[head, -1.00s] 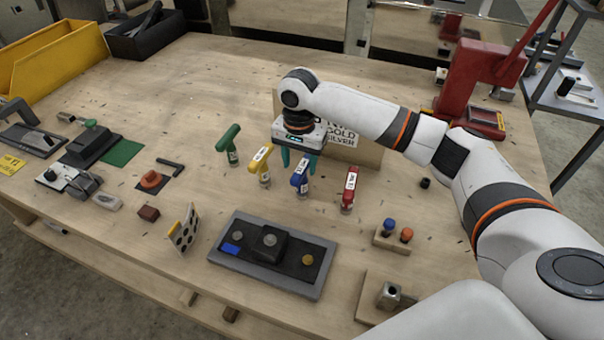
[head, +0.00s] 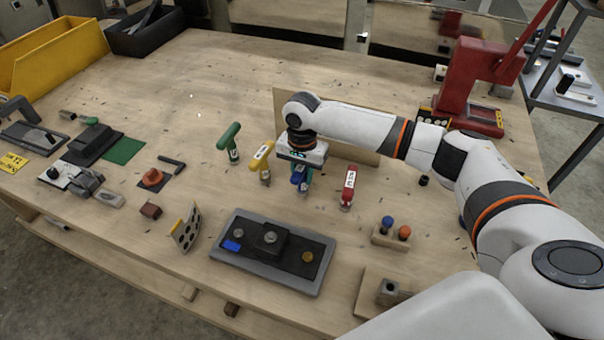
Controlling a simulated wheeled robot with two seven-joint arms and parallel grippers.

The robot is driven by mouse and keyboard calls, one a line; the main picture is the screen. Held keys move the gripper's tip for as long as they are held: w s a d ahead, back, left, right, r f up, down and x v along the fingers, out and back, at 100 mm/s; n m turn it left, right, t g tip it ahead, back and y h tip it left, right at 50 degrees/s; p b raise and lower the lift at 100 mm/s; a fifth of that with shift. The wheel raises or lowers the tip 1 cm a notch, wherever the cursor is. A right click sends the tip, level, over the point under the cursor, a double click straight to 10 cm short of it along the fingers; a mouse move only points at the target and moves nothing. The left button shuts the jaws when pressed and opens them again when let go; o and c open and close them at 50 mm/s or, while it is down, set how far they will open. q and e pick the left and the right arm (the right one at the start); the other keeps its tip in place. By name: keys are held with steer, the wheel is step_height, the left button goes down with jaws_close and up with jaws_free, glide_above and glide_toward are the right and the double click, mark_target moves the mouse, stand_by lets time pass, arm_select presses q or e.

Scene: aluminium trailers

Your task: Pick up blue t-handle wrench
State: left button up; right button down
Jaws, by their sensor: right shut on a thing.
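The blue t-handle wrench (head: 300,181) stands upright on the wooden table, between the yellow and the red t-handle wrenches. My right gripper (head: 299,171) is directly over it, pointing down, with its fingers shut on the handle. The gripper body hides the top of the blue handle. Whether the wrench's lower end is off the table, I cannot tell. My left gripper is not in view.
A yellow wrench (head: 262,161) stands close at left, a green wrench (head: 230,143) farther left, and a red wrench (head: 348,188) at right. A grey tray (head: 322,286) lies in front. A wooden board (head: 362,153) stands behind my gripper.

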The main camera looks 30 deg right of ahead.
step_height(320, 180, up, 10)
steer(key=shift+r+b, duration=0.1)
steer(key=shift+b, duration=0.7)
stand_by(0.3)
